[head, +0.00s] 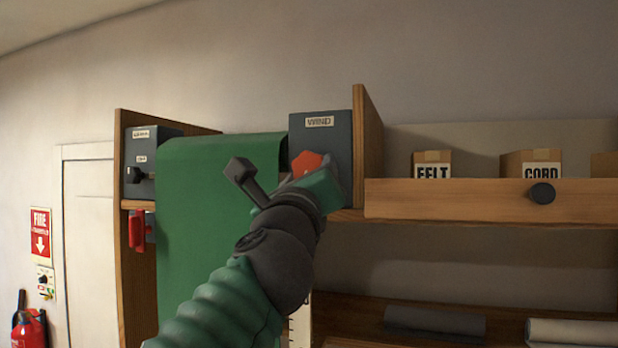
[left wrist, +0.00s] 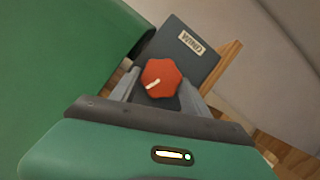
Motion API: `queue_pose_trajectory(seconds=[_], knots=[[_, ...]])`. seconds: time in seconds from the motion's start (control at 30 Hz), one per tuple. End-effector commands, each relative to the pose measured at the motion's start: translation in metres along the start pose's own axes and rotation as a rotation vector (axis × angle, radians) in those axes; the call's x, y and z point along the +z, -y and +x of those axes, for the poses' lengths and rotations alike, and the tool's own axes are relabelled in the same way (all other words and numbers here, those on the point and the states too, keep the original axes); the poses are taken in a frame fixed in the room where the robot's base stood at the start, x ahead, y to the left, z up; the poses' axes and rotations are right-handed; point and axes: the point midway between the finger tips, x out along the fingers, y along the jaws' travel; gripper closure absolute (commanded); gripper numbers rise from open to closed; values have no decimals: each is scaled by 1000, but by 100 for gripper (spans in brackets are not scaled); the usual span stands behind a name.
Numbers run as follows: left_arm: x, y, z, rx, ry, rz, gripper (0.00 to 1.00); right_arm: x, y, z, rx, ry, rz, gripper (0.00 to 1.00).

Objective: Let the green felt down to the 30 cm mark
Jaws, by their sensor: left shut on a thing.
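The green felt (head: 203,180) hangs as a broad sheet from the roll in the wooden rack, and its lower end is hidden behind my left arm. The felt also fills the left of the left wrist view (left wrist: 60,70). A grey box labelled WIND (head: 322,125) stands at the right of the felt and carries a red knob (head: 304,163). My left gripper (left wrist: 160,88) is shut on the red knob (left wrist: 161,78), with a finger on either side. A pale strip with marks (head: 299,325) shows partly below my arm; its numbers cannot be read. My right gripper is not in view.
A second grey box (head: 150,150) with small labels and a black knob is at the rack's left, above a red clamp-like part (head: 137,230). A shelf (head: 470,198) at right holds FELT (head: 432,170) and CORD (head: 541,169) boxes. Rolls lie below.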

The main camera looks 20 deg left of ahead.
Motion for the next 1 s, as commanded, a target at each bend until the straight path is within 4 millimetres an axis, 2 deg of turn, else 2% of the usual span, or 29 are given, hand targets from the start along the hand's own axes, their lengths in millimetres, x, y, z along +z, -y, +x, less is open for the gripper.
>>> queue_pose_trajectory(seconds=[0.4, 0.87, 0.9, 1.0], knots=[[0, 2, 0, 65, -1, -155, 87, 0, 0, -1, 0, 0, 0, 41], [0, 2, 0, 70, 0, -168, 87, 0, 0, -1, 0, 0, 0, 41], [0, 2, 0, 70, 0, -168, 41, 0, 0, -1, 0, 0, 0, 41], [0, 2, 0, 70, 0, -168, 28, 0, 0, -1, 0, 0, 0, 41]])
